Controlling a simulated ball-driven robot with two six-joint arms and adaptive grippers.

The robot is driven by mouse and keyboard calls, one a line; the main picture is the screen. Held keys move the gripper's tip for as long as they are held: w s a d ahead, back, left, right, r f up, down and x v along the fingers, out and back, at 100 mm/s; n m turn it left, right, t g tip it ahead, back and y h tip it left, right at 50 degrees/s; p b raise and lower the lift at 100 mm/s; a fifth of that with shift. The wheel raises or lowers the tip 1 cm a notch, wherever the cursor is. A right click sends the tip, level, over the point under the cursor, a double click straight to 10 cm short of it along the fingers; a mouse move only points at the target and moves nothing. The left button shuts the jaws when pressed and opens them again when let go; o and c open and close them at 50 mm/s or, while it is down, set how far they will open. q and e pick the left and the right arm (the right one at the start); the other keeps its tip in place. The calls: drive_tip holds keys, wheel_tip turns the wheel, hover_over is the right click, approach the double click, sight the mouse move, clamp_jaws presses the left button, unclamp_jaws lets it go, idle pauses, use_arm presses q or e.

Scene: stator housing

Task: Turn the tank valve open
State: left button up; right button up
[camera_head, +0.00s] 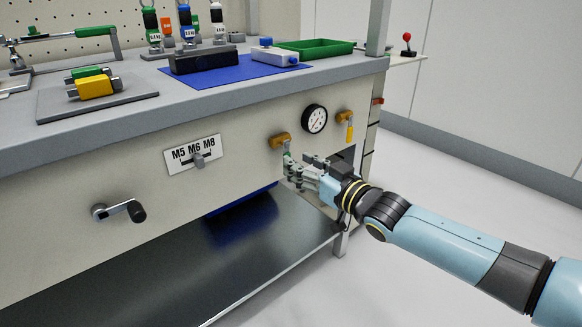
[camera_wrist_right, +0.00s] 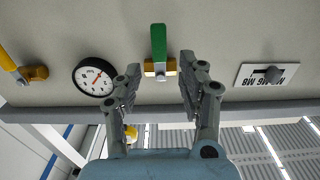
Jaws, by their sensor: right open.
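A brass valve (camera_head: 279,140) with a green lever sits on the bench's front panel. In the right wrist view, which is upside down, the brass body (camera_wrist_right: 150,69) and its green lever (camera_wrist_right: 158,42) lie between my fingers; the lever hangs down from the body. My right gripper (camera_head: 293,168) is open at the lever, its two fingers (camera_wrist_right: 160,68) on either side with gaps showing. A second brass valve (camera_head: 345,117) with a yellow lever is farther right; it also shows in the wrist view (camera_wrist_right: 36,73). I see no label telling which is the tank valve. My left gripper is out of view.
A round gauge (camera_head: 314,119) sits between the valves. An M5 M6 M8 selector (camera_head: 195,155) and a crank (camera_head: 119,211) are to the left on the panel. The bench top (camera_head: 150,112) overhangs above. A metal shelf (camera_head: 230,262) lies below.

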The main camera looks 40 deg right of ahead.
drive_tip(key=shift+w+a, duration=0.1)
drive_tip(key=shift+w, duration=1.6)
clamp_jaws()
